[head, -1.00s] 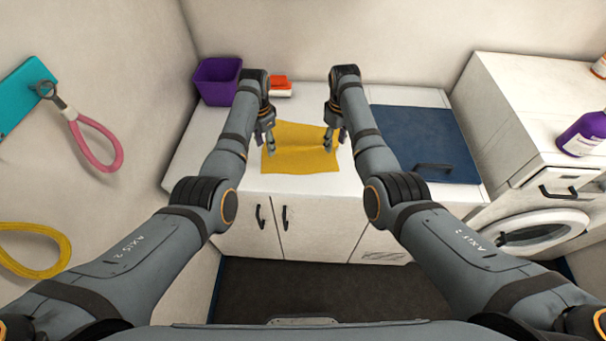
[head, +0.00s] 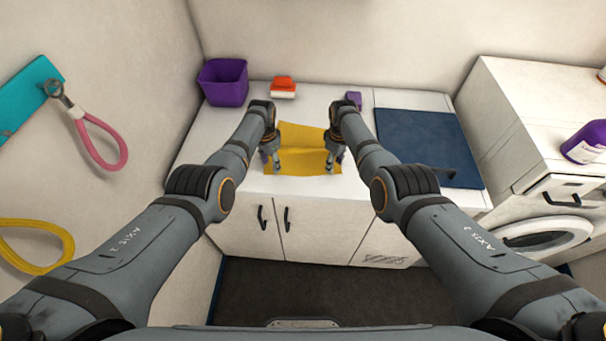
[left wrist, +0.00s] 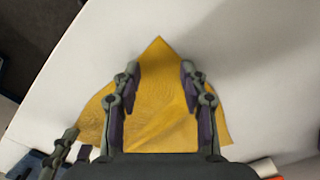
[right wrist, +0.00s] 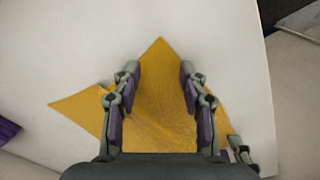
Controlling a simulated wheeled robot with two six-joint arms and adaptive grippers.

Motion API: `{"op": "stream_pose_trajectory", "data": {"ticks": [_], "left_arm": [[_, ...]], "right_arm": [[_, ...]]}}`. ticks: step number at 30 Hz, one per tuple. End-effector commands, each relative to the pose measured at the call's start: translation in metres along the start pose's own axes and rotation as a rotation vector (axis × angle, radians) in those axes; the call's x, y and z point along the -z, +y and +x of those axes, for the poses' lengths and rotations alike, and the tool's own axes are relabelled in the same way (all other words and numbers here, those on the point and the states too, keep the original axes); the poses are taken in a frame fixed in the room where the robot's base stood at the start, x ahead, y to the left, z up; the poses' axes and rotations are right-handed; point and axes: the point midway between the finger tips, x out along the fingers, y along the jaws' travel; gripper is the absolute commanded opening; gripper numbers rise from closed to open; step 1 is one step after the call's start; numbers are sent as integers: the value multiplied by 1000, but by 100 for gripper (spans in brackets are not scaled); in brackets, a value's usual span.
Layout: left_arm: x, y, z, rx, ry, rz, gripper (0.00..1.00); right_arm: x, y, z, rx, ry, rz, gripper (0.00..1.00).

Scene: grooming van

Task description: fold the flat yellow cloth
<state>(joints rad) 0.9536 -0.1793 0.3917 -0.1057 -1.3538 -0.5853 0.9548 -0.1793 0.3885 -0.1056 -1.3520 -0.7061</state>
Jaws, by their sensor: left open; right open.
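The yellow cloth (head: 302,139) lies on the white counter near its front edge. A crease or overlap runs across it between my grippers, and its front part looks lighter. My left gripper (head: 272,166) is low over its front left corner, and my right gripper (head: 333,168) over its front right corner. Both are open. In the left wrist view a cloth corner (left wrist: 158,70) lies between the spread fingers. The right wrist view also shows a cloth corner (right wrist: 160,75) between the fingers, with another point of cloth out to the left. I cannot tell whether the fingertips touch the cloth.
A purple bin (head: 222,84) stands at the counter's back left, with a red and white brush (head: 283,88) beside it. A small purple object (head: 354,99) is behind my right arm. A blue mat (head: 425,148) covers the counter's right part. Clear counter lies behind the cloth.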

Motion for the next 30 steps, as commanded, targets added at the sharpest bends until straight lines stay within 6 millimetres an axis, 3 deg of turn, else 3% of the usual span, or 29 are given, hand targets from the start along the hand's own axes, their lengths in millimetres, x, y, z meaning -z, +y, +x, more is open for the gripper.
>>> {"op": "stream_pose_trajectory", "data": {"ticks": [12, 30], "left_arm": [[0, 0, 9, 0, -1, 0, 43], [-1, 0, 8, -1, -2, 0, 3]], "right_arm": [[0, 0, 9, 0, 0, 1, 43], [-2, 0, 8, 1, -2, 1, 3]]}}
